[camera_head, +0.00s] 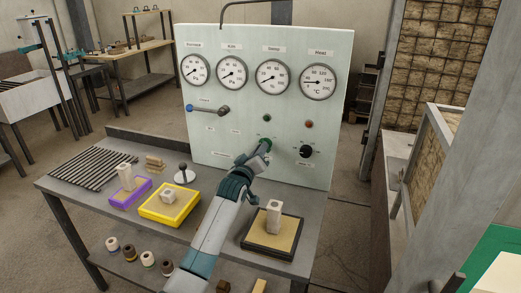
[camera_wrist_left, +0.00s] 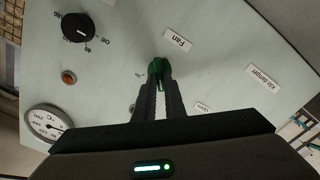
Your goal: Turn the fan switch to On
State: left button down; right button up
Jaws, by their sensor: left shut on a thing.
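The fan switch is a small green knob (camera_wrist_left: 157,67) low on the pale green control panel (camera_head: 225,135). In the left wrist view it sits between my fingertips, beside the white Fan label (camera_wrist_left: 177,39). My left gripper (camera_head: 263,149) reaches the panel front in the head view and is shut on the green knob. The fingers hide part of the knob, and I cannot tell which position it points to. My right gripper is not in view.
A black dial (camera_head: 305,151), a red lamp (camera_head: 309,124) and a blue-tipped lever (camera_head: 208,110) are on the panel. Below, the bench holds a yellow tray (camera_head: 150,212), a purple tray (camera_head: 116,202) and a black-framed tray (camera_head: 252,248) with pale blocks.

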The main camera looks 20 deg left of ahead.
pick_arm(q)
jog(key=m+p, duration=0.1)
jog(key=m, duration=0.4)
jog(key=m+p, duration=0.1)
jog(key=m, duration=0.5)
jog(key=m+p, duration=0.2)
jog(key=m, duration=0.3)
jog(key=shift+d+m, duration=0.3)
jog(key=shift+m, duration=0.1)
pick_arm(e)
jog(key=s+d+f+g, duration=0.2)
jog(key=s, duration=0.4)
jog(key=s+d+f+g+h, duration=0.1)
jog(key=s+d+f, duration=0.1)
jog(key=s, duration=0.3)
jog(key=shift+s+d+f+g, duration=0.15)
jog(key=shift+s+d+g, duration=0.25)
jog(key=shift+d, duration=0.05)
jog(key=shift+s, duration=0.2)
pick_arm(q)
jog(key=c, duration=2)
grip_release()
jog(key=shift+c, duration=0.2)
jog(key=shift+o, duration=1.1)
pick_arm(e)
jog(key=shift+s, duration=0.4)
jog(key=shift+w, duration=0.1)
